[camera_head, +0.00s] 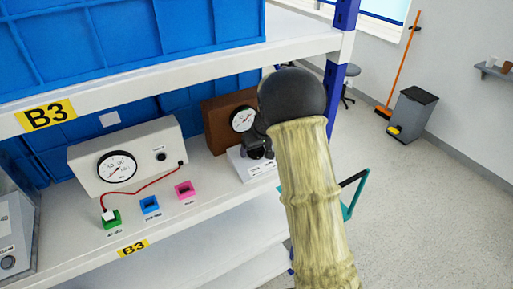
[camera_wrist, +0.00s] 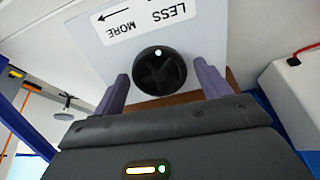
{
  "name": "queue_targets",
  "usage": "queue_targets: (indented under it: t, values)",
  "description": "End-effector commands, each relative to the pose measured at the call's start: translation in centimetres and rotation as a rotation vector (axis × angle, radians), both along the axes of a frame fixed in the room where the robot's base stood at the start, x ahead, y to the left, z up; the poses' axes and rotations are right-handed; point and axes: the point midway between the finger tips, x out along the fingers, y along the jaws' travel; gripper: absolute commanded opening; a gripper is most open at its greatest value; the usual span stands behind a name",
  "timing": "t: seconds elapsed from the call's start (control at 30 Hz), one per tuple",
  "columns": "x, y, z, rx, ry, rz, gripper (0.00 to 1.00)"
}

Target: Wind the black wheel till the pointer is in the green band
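The black wheel (camera_wrist: 160,71) has a white dot near its rim and sits on a white plate (camera_wrist: 205,35) marked "LESS" and "MORE" with an arrow. My gripper (camera_wrist: 163,84) is open, one finger on each side of the wheel, with gaps between fingers and wheel. In the head view, my gripper (camera_head: 258,150) is at the brown box (camera_head: 222,120), mostly hidden by my arm. The box's round gauge (camera_head: 243,119) shows a white face with a pointer. The pointer's exact place and the green band are too small to make out. The wheel is hidden there.
On the same shelf (camera_head: 165,220) stands a grey box (camera_head: 88,172) with another gauge and a red cable to a green block (camera_head: 111,219). A blue block (camera_head: 149,205) and a pink block (camera_head: 185,190) stand beside it. A blue post (camera_head: 333,90) rises at right.

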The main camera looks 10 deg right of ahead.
Motion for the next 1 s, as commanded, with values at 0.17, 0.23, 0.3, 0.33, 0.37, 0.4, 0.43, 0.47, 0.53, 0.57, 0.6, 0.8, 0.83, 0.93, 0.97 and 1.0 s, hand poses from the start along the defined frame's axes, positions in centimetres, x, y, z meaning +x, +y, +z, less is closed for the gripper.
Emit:
queue_targets:
  t: [0.17,0.23,0.3,0.33,0.37,0.4,0.43,0.47,0.53,0.57,0.6,0.8,0.83,0.93,0.97,1.0]
  values:
    - [0.00,0.01,0.03,0.000,0.000,0.000,0.40]
    - [0.00,0.01,0.03,0.000,0.000,0.000,0.34]
    - [-0.01,0.01,0.04,0.000,0.000,-0.001,0.34]
    - [-0.01,0.01,0.04,0.001,0.000,-0.002,0.34]
    - [-0.01,0.01,0.04,0.001,0.000,-0.003,0.34]
    - [-0.01,0.01,0.05,0.002,0.001,-0.006,0.34]
    - [0.00,0.01,0.05,0.003,0.001,-0.008,0.34]
    - [0.00,0.01,0.05,0.005,0.002,-0.012,0.34]
    - [0.00,0.01,0.07,0.009,0.003,-0.024,0.34]
    - [0.00,0.02,0.07,0.012,0.004,-0.031,0.34]
    - [0.01,0.01,0.07,0.017,0.005,-0.042,0.34]
    - [0.03,0.00,0.09,0.051,0.017,-0.132,0.34]
    - [0.03,-0.01,0.10,0.058,0.019,-0.150,0.34]
    - [0.03,-0.03,0.12,0.084,0.027,-0.218,0.34]
    - [0.03,-0.04,0.13,0.093,0.030,-0.241,0.34]
    - [0.04,-0.05,0.13,0.105,0.034,-0.273,0.34]
